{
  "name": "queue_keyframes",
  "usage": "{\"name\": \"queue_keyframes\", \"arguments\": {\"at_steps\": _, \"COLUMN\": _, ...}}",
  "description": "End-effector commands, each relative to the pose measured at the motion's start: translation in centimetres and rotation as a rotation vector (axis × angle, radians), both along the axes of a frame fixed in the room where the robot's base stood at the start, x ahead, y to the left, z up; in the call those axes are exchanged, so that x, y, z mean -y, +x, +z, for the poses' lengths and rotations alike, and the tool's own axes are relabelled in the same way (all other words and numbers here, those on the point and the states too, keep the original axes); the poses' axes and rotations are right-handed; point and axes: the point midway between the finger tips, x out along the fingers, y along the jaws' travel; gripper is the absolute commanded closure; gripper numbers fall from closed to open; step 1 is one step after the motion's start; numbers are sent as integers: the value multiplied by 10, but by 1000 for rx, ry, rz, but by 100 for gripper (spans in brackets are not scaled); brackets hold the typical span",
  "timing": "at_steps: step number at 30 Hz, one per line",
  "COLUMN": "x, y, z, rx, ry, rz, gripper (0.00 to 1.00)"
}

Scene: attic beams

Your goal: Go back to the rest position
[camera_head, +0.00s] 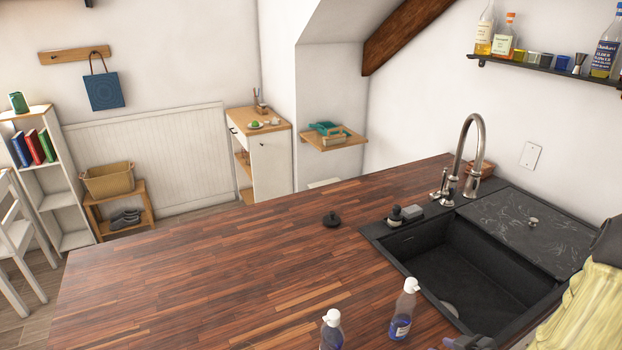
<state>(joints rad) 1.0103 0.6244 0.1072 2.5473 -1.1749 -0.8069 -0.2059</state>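The task names no object, only a rest position. I cannot make out my gripper or arm in the head view. A small dark shape (472,343) is cut off by the bottom edge, right of centre, and I cannot tell what it is.
A wooden countertop (220,255) fills the middle, mostly clear. Two white-capped bottles (402,312) (331,330) stand near its front. A black sink (470,268) with a tall faucet (470,150) is at right, beside a yellow cloth-like thing (585,310).

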Motion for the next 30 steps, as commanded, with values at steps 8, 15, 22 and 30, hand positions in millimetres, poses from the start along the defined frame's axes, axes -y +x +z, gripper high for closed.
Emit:
{"name": "queue_keyframes", "arguments": {"at_steps": 8, "x": -21, "y": 23, "z": 20, "rx": -227, "ry": -158, "rz": -114, "gripper": 67}}
{"name": "queue_keyframes", "arguments": {"at_steps": 15, "x": -59, "y": 22, "z": 50, "rx": -368, "ry": -194, "rz": -250, "gripper": 67}}
{"name": "queue_keyframes", "arguments": {"at_steps": 22, "x": -118, "y": 1, "z": 80, "rx": -493, "ry": -133, "rz": -358, "gripper": 67}}
{"name": "queue_keyframes", "arguments": {"at_steps": 30, "x": -179, "y": -32, "z": 102, "rx": -621, "ry": -27, "rz": -405, "gripper": 67}}
